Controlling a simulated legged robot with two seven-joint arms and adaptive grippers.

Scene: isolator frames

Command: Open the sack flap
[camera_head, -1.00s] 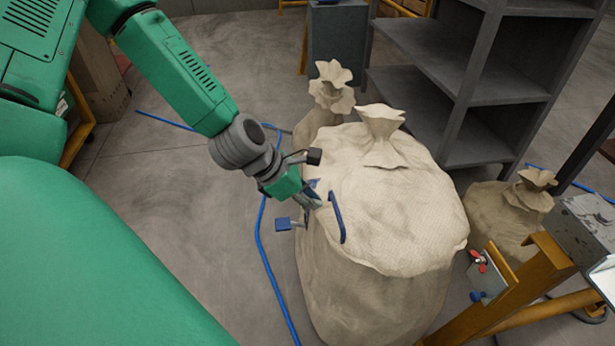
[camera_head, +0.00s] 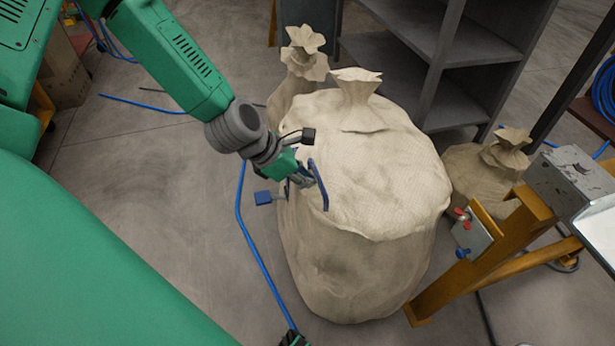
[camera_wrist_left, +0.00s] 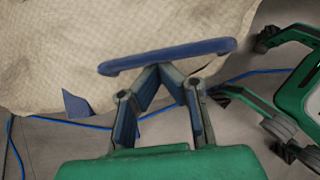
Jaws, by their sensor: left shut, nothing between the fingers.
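A large pale cloth sack (camera_head: 365,240) stands on the floor in the middle of the head view, its gathered neck upright. A loose fold of cloth shows below the neck. A blue bar handle (camera_head: 319,186) is at the sack's upper left side; it also crosses in front of my fingertips in the left wrist view (camera_wrist_left: 195,50). A blue tab (camera_head: 263,197) sticks out at the sack's left edge. My left gripper (camera_head: 303,178) is shut and empty, its tips meeting beside the handle. I cannot tell whether they touch it.
Smaller tied sacks stand behind (camera_head: 301,60) and to the right (camera_head: 485,170). Grey shelving (camera_head: 440,55) stands behind. A yellow frame (camera_head: 480,260) with a red-handled fitting is close on the right.

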